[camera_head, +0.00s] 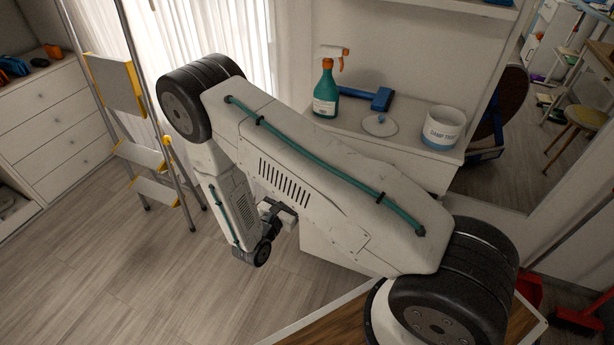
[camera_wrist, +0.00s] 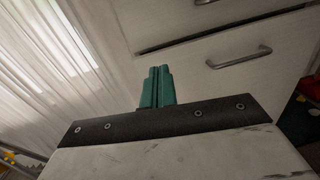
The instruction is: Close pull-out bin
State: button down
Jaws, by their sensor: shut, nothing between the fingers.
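The pull-out bin appears to be the white front with a metal bar handle (camera_wrist: 238,57) in the wrist view. A dark gap runs along one edge of that front, beside another white panel. In the head view the fingertips are not clear.
A spray bottle (camera_head: 325,90), a blue tool (camera_head: 381,98), a white lid (camera_head: 379,125) and a white tub (camera_head: 443,129) stand on the worktop. A stepladder (camera_head: 145,155) is left, drawers (camera_head: 50,110) farther left. A red dustpan and brush lie right. The wooden floor between is open.

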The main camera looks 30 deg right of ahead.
jog(key=w+d+f+n+t, duration=0.1)
jog(key=w+d+f, duration=0.2)
jog(key=w+d, duration=0.5)
jog(key=shift+d+f+n+y, duration=0.2)
jog(key=shift+d+n+y, duration=0.15)
jog(key=shift+d, duration=0.75)
jog(key=shift+w, duration=0.1)
